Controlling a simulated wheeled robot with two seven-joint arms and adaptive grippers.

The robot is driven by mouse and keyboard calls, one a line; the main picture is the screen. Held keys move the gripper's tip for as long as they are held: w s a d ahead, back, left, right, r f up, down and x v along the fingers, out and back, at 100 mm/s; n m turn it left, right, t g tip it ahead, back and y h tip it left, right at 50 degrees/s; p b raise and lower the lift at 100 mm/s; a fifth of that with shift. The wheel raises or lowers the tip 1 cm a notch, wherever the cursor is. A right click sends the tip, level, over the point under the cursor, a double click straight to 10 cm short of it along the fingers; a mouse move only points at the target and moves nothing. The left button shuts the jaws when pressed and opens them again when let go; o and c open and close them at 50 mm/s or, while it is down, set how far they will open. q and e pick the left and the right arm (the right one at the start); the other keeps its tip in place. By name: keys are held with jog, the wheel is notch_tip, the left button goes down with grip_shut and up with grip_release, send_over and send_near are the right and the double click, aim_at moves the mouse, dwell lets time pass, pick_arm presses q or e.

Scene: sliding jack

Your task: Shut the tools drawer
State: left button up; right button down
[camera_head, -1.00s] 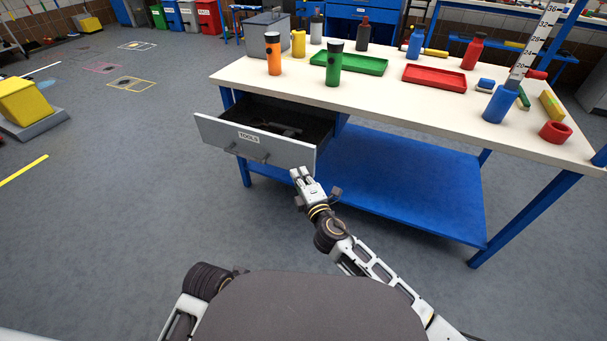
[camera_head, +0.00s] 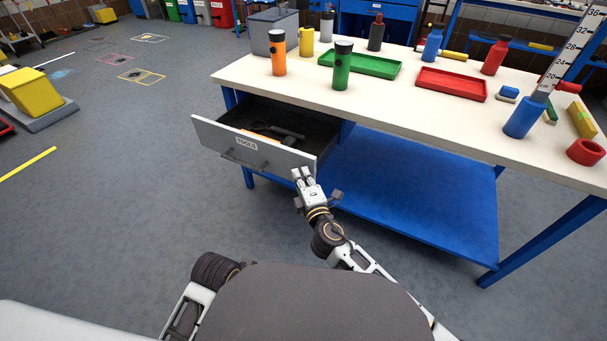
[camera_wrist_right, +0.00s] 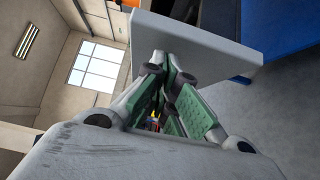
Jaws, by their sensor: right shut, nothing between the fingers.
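The tools drawer is grey, with a "TOOLS" label and a dark handle on its front (camera_head: 212,136). It stands pulled out from under the near left end of the workbench (camera_head: 400,116). Inside it I see grey tools and something orange. My right gripper (camera_head: 301,172) is shut and empty, just in front of the drawer front's right end. In the right wrist view its fingertips (camera_wrist_right: 163,62) meet or nearly meet a pale grey panel (camera_wrist_right: 222,45), apparently the drawer front; I cannot tell if they touch. My left gripper is out of view.
Bottles stand on the bench, including an orange one (camera_head: 278,55) and a green one (camera_head: 343,68), with a green tray (camera_head: 385,67) and a red tray (camera_head: 450,86). A blue lower shelf (camera_head: 420,190) lies under the bench. The floor left of the drawer is clear.

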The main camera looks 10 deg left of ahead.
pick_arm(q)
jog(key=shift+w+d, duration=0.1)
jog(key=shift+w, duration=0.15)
pick_arm(e)
jog(key=shift+w, duration=0.15)
